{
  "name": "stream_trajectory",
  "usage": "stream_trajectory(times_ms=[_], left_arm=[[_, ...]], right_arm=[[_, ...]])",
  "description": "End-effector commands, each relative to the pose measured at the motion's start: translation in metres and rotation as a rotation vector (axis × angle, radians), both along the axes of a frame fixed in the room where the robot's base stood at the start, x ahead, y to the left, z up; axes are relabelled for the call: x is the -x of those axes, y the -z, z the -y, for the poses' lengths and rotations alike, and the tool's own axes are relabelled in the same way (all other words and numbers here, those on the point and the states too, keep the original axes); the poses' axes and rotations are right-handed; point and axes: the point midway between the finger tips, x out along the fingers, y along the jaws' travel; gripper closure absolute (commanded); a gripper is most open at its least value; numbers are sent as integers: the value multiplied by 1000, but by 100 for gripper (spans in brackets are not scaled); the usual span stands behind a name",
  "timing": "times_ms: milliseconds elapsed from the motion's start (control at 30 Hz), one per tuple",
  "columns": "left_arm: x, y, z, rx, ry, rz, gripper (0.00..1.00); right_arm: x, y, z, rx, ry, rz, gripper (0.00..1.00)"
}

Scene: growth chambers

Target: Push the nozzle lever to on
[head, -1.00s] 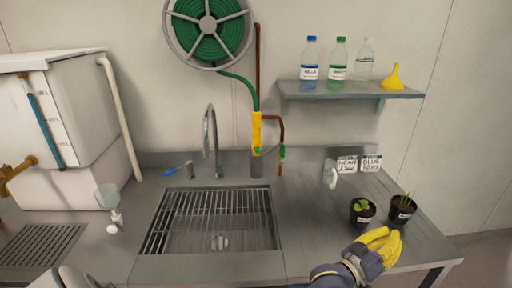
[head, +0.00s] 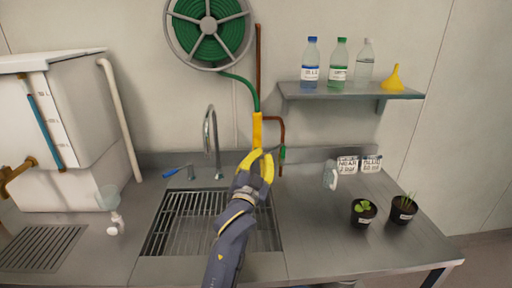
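The yellow hose nozzle (head: 257,130) hangs upright against the back wall, below the green hose. Its lower end is hidden behind my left gripper, and I cannot make out its lever or how that is set. My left gripper (head: 264,155) has yellow finger pads and reaches up over the sink, in front of the nozzle's lower end. The fingertips look close together, but I cannot tell whether they are shut or touch the nozzle. My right gripper is not in view.
The sink (head: 165,222) with its grate lies under my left arm, with a curved tap (head: 209,130) behind it. A brown pipe (head: 282,130) runs right of the nozzle. Potted plants (head: 363,212) and a clear cup (head: 330,175) stand on the right counter. A bottle shelf (head: 350,92) is above.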

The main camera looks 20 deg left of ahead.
Motion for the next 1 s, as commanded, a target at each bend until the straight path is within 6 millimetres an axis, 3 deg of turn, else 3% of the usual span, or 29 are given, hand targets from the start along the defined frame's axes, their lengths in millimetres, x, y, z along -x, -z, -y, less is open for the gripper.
stream_trajectory(times_ms=[467, 1000], left_arm=[[-8, -2, 0, 1, 1, -1, 100], [-89, -25, 0, 1, 1, -1, 100]], right_arm=[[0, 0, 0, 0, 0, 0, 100], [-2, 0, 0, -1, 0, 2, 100]])
